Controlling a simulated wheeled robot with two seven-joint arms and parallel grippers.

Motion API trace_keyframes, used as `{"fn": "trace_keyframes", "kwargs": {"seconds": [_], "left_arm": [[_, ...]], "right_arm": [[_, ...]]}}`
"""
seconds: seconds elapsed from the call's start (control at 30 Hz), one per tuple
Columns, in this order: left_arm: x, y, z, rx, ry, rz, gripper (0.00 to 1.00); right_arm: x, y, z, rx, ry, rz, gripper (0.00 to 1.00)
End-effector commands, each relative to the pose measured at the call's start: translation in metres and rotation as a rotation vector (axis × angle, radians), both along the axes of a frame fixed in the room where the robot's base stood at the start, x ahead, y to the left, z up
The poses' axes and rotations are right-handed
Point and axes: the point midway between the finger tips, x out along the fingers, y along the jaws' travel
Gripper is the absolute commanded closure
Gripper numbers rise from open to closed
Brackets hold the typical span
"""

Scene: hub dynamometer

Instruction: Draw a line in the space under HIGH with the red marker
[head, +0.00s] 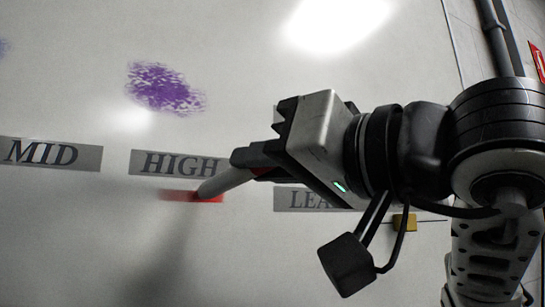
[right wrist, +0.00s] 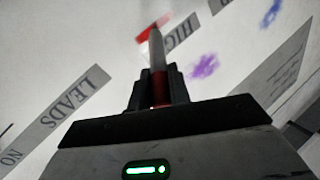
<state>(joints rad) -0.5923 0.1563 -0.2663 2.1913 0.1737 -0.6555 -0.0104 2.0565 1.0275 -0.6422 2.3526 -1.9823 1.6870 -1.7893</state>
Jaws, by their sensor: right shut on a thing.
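The red marker (head: 228,181) is held in my right gripper (head: 262,159), which is shut on it. Its pale barrel points left and down, with its tip at a red stroke (head: 178,195) just under the HIGH label (head: 170,162) on the whiteboard (head: 60,230). In the right wrist view the marker (right wrist: 157,55) points up, with its tip at the red stroke (right wrist: 149,32). The jaws hide part of the marker. Whether the tip touches the board cannot be told for certain. My left gripper is not in view.
A MID label (head: 50,153) is to the left. A partly hidden LEADS label (head: 300,198) is to the right, also in the right wrist view (right wrist: 75,95). A purple scribble (head: 163,88) lies above HIGH. A yellow block (head: 404,222) shows behind my arm. Board below the labels is mostly clear.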

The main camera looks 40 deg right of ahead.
Motion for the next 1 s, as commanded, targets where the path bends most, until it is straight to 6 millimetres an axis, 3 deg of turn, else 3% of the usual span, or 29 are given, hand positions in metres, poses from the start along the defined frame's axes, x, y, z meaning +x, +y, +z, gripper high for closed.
{"fn": "trace_keyframes", "kwargs": {"seconds": [1.0], "left_arm": [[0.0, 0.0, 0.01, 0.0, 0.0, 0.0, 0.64]], "right_arm": [[0.006, 0.016, 0.0, 0.0, 0.001, -0.001, 1.0]]}}
